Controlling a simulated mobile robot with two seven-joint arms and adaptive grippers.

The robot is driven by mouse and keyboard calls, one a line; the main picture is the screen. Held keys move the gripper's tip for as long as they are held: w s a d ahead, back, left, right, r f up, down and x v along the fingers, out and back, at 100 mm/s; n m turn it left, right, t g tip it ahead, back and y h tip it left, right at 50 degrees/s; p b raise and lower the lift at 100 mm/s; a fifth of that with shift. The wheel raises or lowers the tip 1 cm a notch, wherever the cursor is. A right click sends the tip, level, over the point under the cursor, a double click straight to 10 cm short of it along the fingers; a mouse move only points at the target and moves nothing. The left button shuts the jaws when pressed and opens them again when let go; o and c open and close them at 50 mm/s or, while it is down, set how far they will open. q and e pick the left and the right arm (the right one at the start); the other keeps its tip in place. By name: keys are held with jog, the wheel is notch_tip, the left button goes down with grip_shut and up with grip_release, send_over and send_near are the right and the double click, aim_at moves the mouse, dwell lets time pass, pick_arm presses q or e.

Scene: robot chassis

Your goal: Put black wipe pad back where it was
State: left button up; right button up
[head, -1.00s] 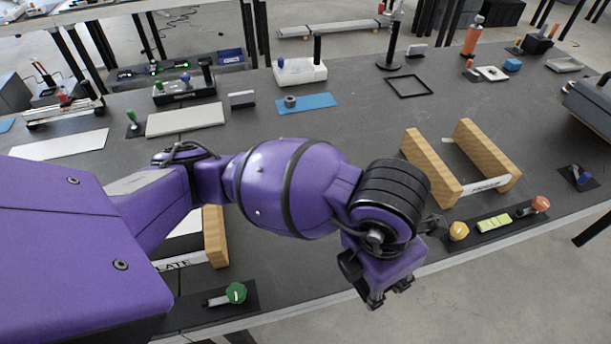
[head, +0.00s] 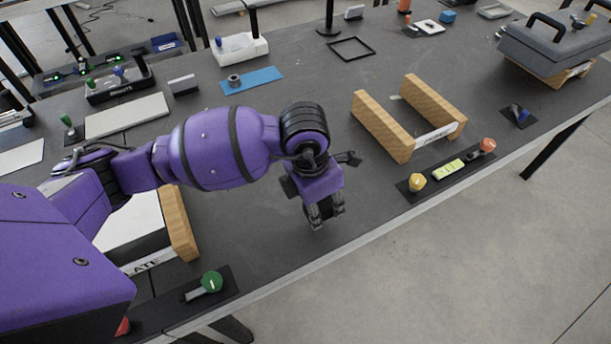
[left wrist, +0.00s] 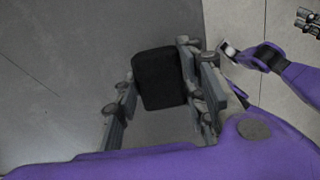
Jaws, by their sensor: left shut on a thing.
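My left gripper (head: 324,214) appears over the dark table near its front edge in the head view, fingers pointing down. It is shut on the black wipe pad (left wrist: 158,78), a dark block with rounded corners between the fingers in the left wrist view. In the head view the pad is too dark and small to make out clearly. The pad is apart from any stand.
A wooden stand (head: 379,124) is right of the gripper, beside a panel (head: 404,190) with yellow and red knobs. A green knob (head: 211,281) and another wooden stand (head: 180,224) are left. A grey handled block (head: 545,47) sits far right. The table between is clear.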

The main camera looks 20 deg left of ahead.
pick_arm(q)
jog(key=shift+w+a+f, duration=0.15)
jog(key=shift+w+f, duration=0.2)
jog(key=shift+w+a+f, duration=0.1)
jog(key=shift+w+f, duration=0.05)
jog(key=shift+f, duration=0.8)
jog(key=shift+w+a+f, duration=0.1)
jog(key=shift+f, duration=0.8)
jog(key=shift+f, duration=0.1)
jog(key=shift+f, duration=0.15)
jog(key=o, duration=1.1)
jog(key=r, duration=0.4)
jog(key=a+r, duration=0.1)
jog(key=r, duration=0.3)
jog(key=s+r, duration=0.1)
jog(key=r, duration=0.3)
jog(key=shift+a+r, duration=0.15)
jog(key=shift+r, duration=0.1)
jog(key=shift+s, duration=0.1)
